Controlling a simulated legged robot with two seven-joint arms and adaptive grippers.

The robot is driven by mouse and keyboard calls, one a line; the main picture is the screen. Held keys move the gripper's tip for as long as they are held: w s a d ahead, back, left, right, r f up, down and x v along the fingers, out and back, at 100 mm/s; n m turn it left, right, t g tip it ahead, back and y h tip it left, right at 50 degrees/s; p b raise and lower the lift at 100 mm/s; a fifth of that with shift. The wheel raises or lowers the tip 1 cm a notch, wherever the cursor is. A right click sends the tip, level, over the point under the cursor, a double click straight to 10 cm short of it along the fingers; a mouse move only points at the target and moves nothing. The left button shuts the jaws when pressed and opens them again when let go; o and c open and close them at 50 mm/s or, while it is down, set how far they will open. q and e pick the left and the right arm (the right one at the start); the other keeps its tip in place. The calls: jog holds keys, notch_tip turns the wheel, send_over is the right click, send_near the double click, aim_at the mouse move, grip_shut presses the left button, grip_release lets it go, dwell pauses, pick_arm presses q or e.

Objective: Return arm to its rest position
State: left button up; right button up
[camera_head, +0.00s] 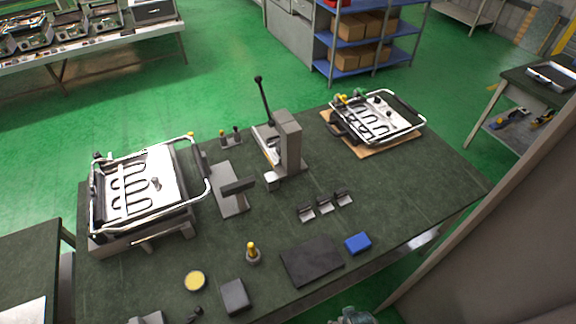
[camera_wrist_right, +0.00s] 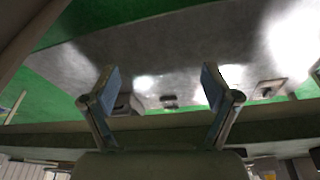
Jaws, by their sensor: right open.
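My right gripper (camera_wrist_right: 160,95) shows in the right wrist view with its two fingers spread apart and nothing between them. Behind the fingers is a blurred grey surface with bright reflections. In the head view, a small grey-green part (camera_head: 352,316) shows at the bottom edge, below the table's front edge; it may be part of my right arm. My left gripper is in neither view. A heating element assembly (camera_head: 135,190) lies in a metal frame on the left of the dark table (camera_head: 330,240). A second one (camera_head: 380,118) lies on a board at the table's back right.
A lever press (camera_head: 288,145) stands at the table's middle. Several small grey brackets (camera_head: 325,206), a dark pad (camera_head: 311,261), a blue block (camera_head: 358,243), a yellow-topped tool (camera_head: 252,254) and a yellow disc (camera_head: 195,281) lie nearer. A shelf with boxes (camera_head: 350,28) stands behind. A grey panel (camera_head: 500,220) borders the right.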

jog(key=s+f+g, duration=0.1)
jog(key=s+f, duration=0.2)
jog(key=f, duration=0.6)
jog(key=s+f, duration=0.2)
jog(key=f, duration=0.7)
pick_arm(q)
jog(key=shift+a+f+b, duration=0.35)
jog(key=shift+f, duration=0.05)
pick_arm(e)
jog(key=s+d+f+g, duration=0.1)
jog(key=s+d+f, duration=0.2)
jog(key=s+f, duration=1)
jog(key=s, duration=0.3)
jog(key=shift+d, duration=0.2)
jog(key=shift+s, duration=0.1)
